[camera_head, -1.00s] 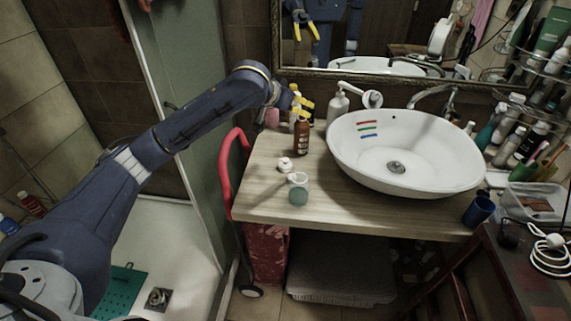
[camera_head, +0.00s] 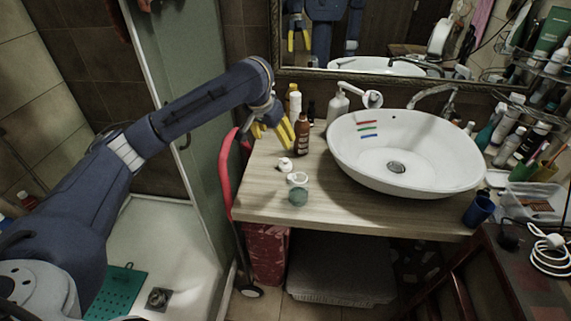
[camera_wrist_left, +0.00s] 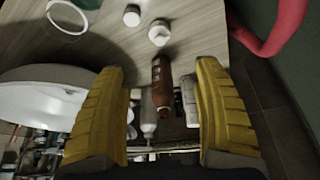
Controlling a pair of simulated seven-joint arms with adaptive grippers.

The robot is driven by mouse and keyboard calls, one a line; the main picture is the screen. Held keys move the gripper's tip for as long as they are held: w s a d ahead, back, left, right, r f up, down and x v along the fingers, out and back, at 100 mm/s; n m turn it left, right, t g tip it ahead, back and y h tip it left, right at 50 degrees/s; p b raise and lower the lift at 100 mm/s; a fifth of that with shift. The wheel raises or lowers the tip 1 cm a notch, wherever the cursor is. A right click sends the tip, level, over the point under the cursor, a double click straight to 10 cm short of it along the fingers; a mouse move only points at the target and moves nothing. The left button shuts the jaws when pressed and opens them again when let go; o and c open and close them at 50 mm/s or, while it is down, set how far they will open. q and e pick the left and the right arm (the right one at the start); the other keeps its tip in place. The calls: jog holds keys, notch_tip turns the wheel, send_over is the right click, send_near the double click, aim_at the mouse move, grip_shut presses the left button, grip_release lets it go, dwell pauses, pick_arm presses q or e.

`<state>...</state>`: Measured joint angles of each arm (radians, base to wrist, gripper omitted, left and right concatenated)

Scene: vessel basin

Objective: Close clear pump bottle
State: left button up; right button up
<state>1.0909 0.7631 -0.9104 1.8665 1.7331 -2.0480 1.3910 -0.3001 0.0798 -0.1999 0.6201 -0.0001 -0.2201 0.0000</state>
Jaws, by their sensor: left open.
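A clear greyish bottle with a white pump top (camera_head: 338,106) stands upright at the back of the counter, left of the basin. It seems to show in the left wrist view (camera_wrist_left: 148,118), between my fingers. A small translucent greenish jar (camera_head: 298,192) stands near the counter's front edge. A small white pump-like piece (camera_head: 285,164) lies behind it and shows in the left wrist view (camera_wrist_left: 159,34). My left gripper (camera_head: 275,137) is open and empty, above the counter left of the brown bottle; its yellow fingers (camera_wrist_left: 160,66) are spread apart. My right gripper is not in view.
A brown bottle (camera_head: 302,134) stands beside my left fingers. A white bottle (camera_head: 295,103) stands behind them. The white basin (camera_head: 350,168) fills the counter's right. A red handle (camera_head: 225,172) borders its left edge. The front counter strip is mostly clear.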

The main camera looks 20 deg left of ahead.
aim_at(284, 161)
pick_arm(q)
jog(key=x, duration=1.2)
jog(key=shift+w+f, duration=0.1)
jog(key=shift+f, duration=0.1)
jog(key=shift+x, duration=2.5)
jog(key=c, duration=0.9)
jog(key=shift+o, duration=0.2)
